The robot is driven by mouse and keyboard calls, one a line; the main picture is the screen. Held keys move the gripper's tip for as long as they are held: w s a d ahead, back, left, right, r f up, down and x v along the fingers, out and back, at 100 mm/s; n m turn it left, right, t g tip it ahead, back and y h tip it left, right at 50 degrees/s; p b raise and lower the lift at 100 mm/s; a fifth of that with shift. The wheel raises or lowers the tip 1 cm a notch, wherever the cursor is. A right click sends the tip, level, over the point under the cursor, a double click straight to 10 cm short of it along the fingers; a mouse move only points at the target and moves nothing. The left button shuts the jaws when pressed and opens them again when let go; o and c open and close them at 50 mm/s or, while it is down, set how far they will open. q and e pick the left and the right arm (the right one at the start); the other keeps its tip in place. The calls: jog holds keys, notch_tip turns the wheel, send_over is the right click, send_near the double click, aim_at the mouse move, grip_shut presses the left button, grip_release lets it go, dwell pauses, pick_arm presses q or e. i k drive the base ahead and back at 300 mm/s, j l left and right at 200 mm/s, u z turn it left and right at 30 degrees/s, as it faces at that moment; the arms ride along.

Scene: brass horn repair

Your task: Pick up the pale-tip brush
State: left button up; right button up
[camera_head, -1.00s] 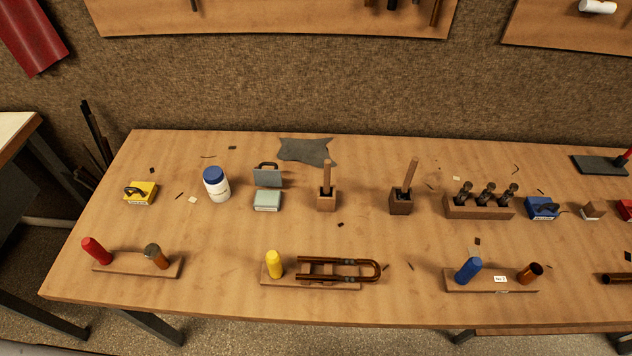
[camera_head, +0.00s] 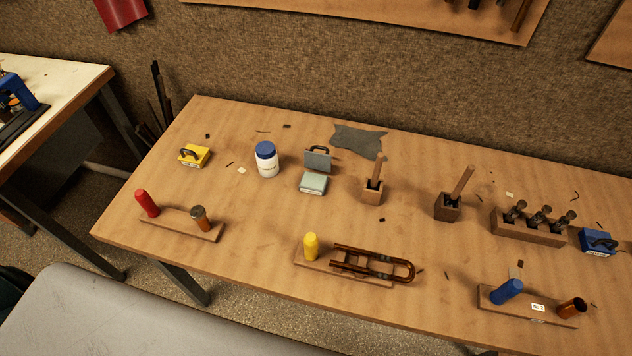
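Two wooden brush handles stand in small blocks on the workbench. One handle (camera_head: 377,166) leans slightly in a lighter wood block (camera_head: 373,194). The other handle (camera_head: 463,180) tilts to the right in a darker block (camera_head: 447,209). Their lower ends sit inside the blocks, so I cannot tell which brush has the pale tip. Neither of my grippers is in view.
Boards with red, yellow and blue pieces line the front. A rack (camera_head: 530,228) stands right.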

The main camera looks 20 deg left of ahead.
aim_at(381, 155)
jog(key=k+z, duration=0.15)
jog(key=z, duration=0.2)
jog(key=k+z, duration=0.15)
jog(key=z, duration=0.2)
jog(key=k+l+z, duration=0.15)
jog(key=z, duration=0.2)
